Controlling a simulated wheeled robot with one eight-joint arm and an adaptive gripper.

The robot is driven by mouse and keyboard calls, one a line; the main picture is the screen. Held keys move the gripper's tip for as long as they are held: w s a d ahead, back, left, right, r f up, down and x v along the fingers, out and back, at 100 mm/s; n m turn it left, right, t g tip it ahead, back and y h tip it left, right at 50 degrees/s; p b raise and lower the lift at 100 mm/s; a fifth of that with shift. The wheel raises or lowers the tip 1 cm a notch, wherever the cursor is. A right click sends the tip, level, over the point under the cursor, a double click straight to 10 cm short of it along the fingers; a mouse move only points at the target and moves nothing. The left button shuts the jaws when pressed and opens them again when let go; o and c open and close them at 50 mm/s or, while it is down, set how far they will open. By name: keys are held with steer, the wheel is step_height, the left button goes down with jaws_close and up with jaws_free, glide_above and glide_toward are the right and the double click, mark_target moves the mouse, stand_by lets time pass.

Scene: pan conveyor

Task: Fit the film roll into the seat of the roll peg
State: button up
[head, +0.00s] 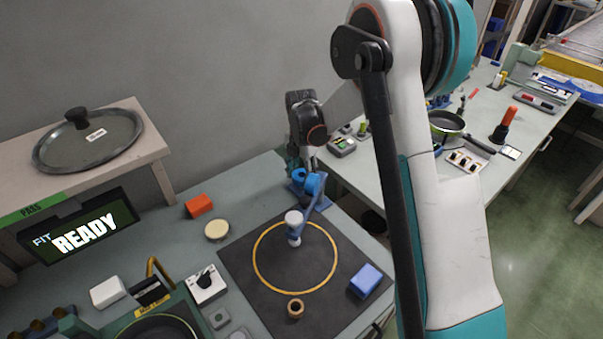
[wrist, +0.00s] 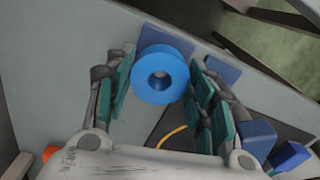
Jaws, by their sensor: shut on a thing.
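The film roll (wrist: 161,84) is a bright blue ring with a dark centre hole, seen face-on between the green finger pads of my gripper (wrist: 160,80) in the wrist view. My gripper is shut on it. In the head view my gripper (head: 304,166) reaches down at the back edge of the bench, and the blue roll (head: 305,181) shows just below it. A darker blue bracket, apparently the roll peg's stand (head: 318,196), is right by the roll. Its flat blue parts show behind the roll in the wrist view (wrist: 220,68). The peg's seat is hidden, and I cannot tell whether the roll touches it.
A dark mat (head: 245,262) with a yellow ring holds a white-topped cylinder (head: 294,220), a wooden ring (head: 295,308) and a blue block (head: 365,281). An orange block (head: 199,206) and cream disc (head: 216,230) lie left. A second bench (head: 470,185) stands right, across a gap.

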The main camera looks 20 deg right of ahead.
steer(key=shift+f+b, duration=1)
steer(key=shift+f, duration=0.45)
steer(key=o, duration=1)
steer(key=shift+o, duration=0.2)
steer(key=shift+r, duration=0.1)
step_height(320, 180, up, 12)
